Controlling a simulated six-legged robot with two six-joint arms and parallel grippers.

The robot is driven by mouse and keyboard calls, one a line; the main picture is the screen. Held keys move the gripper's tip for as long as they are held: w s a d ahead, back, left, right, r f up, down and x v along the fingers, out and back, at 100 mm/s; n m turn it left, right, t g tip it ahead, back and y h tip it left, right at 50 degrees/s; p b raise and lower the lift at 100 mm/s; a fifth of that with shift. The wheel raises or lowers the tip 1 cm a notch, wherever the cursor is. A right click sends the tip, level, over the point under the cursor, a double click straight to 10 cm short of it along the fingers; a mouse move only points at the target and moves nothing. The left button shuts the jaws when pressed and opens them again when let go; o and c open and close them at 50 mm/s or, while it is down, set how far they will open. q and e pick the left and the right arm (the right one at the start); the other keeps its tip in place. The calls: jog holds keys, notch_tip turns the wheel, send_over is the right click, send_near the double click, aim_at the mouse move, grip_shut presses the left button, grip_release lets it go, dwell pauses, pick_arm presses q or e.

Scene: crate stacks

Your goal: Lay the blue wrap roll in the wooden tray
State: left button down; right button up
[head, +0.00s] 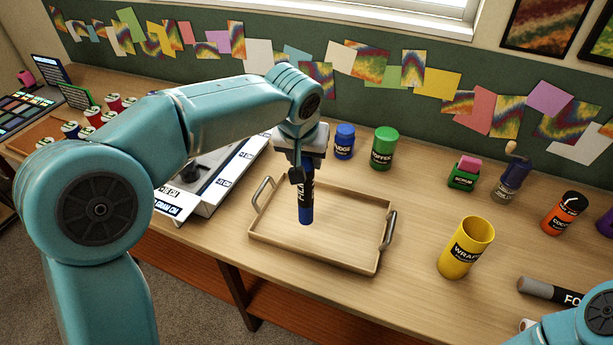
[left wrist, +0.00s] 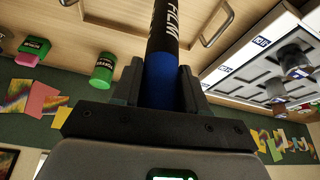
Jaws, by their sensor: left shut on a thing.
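The blue wrap roll (head: 306,211) is a blue tube with a black band lettered FILM. My left gripper (head: 302,177) is shut on its upper part and holds it upright over the wooden tray (head: 322,260). The tray is shallow and light brown, with a grey handle at each end, and otherwise looks empty. I cannot tell whether the roll's lower end touches the tray floor. In the left wrist view the roll (left wrist: 161,78) stands between the two dark fingers. Part of my right arm shows at the lower right; its gripper is out of frame.
A yellow tube (head: 466,248) stands right of the tray, with a dark roll (head: 550,291) beyond it. Blue (head: 344,142) and green (head: 384,150) jars stand behind. A white-and-grey case (head: 205,180) is at left. The desk's front edge runs close before the tray.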

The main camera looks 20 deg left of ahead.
pick_arm(q)
jog(key=shift+w+f, duration=0.1)
jog(key=shift+f, duration=2.6)
jog(key=shift+f, duration=0.15)
jog(key=c, duration=0.6)
grip_release()
jog(key=v, duration=1.2)
jog(key=shift+r, duration=0.25)
